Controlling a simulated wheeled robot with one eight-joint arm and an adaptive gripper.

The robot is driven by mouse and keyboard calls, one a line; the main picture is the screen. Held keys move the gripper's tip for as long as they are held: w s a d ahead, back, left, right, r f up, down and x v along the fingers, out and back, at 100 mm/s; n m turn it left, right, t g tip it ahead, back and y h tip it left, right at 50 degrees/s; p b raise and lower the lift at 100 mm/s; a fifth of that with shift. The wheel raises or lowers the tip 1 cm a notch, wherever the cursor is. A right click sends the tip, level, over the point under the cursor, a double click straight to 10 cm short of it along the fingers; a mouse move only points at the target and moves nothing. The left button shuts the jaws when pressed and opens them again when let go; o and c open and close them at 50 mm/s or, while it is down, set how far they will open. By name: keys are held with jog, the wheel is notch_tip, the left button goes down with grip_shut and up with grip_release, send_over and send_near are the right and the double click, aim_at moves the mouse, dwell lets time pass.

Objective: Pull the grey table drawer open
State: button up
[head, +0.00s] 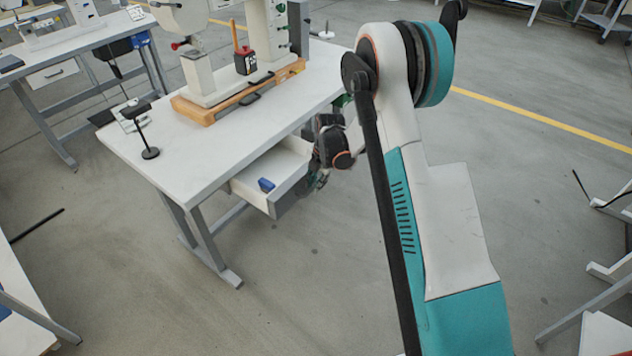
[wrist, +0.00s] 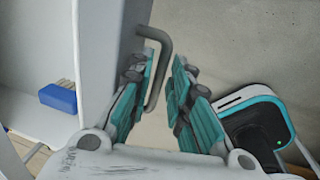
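The grey table drawer (head: 290,193) stands pulled out from under the white table, its white inside and a blue box (head: 266,185) in it showing. In the wrist view the drawer's grey front (wrist: 105,50) is at left, with the blue box (wrist: 60,96) behind it. The dark grey bar handle (wrist: 164,50) runs between the two teal fingers of my gripper (wrist: 163,78). The fingers are apart, the left one on the drawer side of the bar, the right one outside it. Whether either touches the bar is unclear. In the head view my gripper (head: 318,180) is partly hidden at the drawer front.
The white table (head: 185,160) carries the eyelet press (head: 205,75) on a wooden base, and a small black stand (head: 150,152). A grey table leg (head: 205,245) stands left of the drawer. Open concrete floor (head: 290,290) lies in front of the drawer.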

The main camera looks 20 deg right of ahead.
notch_tip(320, 180, up, 12)
jog(key=s+d, duration=0.1)
jog(key=shift+s+d, duration=0.15)
jog(key=shift+s, duration=0.25)
jog(key=shift+f, duration=0.1)
dwell(0.4)
jog(key=s+a+r+m+t, duration=0.3)
jog(key=s+r+m, duration=1.05)
jog(key=r, duration=0.55)
jog(key=s+a+r+m+t+h, duration=0.1)
jog(key=s+a+m+t, duration=0.1)
jog(key=s+m, duration=1)
jog(key=s, duration=0.8)
jog(key=shift+s+t, duration=0.2)
jog(key=shift+t, duration=0.1)
